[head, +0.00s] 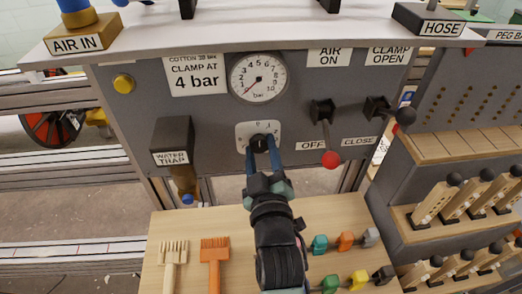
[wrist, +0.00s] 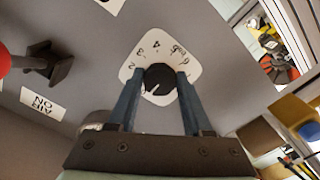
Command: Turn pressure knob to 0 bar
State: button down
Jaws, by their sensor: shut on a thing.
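The black pressure knob (wrist: 158,79) sits on a white dial plate (wrist: 187,58) with printed numbers. A pale pointer line on the knob slants to the lower left in the wrist view. My gripper (wrist: 156,84) has its two blue fingers on opposite sides of the knob, shut on it. In the head view my gripper (head: 262,144) reaches up to the plate, and the fingers partly hide the knob (head: 259,141). The round pressure gauge (head: 258,77), marked in bar, is above the knob. Its red needle points to the lower left, near the low end of the scale.
The water trap (head: 172,142) juts out at left. Brushes and coloured clips lie on the wooden shelf (head: 190,221) below.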

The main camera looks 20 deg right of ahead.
dwell(0.3)
jog(key=shift+c, duration=1.6)
grip_release()
jog(key=shift+s, duration=0.1)
jog(key=v, duration=1.2)
jog(key=shift+s+b, duration=0.4)
jog(key=shift+b, duration=0.05)
jog(key=shift+a, duration=0.15)
